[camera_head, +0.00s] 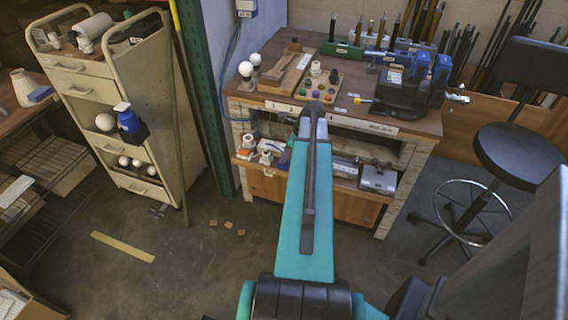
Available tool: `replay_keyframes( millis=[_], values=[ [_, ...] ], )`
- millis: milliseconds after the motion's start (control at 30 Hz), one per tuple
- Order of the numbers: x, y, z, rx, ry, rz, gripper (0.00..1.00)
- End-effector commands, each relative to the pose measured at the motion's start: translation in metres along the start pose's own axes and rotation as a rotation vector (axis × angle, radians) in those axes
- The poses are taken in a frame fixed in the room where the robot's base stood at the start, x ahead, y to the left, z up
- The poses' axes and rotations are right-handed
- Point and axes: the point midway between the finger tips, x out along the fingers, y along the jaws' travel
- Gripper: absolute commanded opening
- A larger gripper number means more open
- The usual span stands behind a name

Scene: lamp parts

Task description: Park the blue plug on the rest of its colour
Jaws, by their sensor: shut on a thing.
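My teal arm reaches from the bottom centre to the front edge of the workbench. My gripper (315,108) is at its far end, small and dark, in front of a board (345,84) with small coloured pieces. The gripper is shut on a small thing. Its fingertips and that thing are mostly hidden by my wrist, so I cannot make out the thing's colour or shape. Small coloured spots on the board are red, orange, green and blue-purple. They are too small to tell plugs from rests, and I cannot single out the blue plug.
A wooden tray (287,72) and white bulbs (246,69) stand left of the board. A green holder (342,49) with upright tools is behind. A cream cart (90,75) and black stool (517,152) flank the bench.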

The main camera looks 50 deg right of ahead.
Motion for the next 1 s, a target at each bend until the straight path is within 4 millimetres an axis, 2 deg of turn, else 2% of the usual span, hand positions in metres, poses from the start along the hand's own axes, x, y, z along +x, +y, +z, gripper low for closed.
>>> replay_keyframes(
  millis=[333,367,467,800,1000],
  values=[
    [0.0,0.0,-0.001,0.0,0.001,0.001,0.0],
    [0.0,0.0,-0.001,0.0,0.001,0.001,0.23],
    [0.0,0.0,0.0,0.0,0.001,0.001,0.4],
    [-0.001,0.0,0.0,0.0,0.0,-0.001,0.4],
    [-0.01,-0.001,0.0,0.0,0.0,-0.002,0.4]
  ],
)
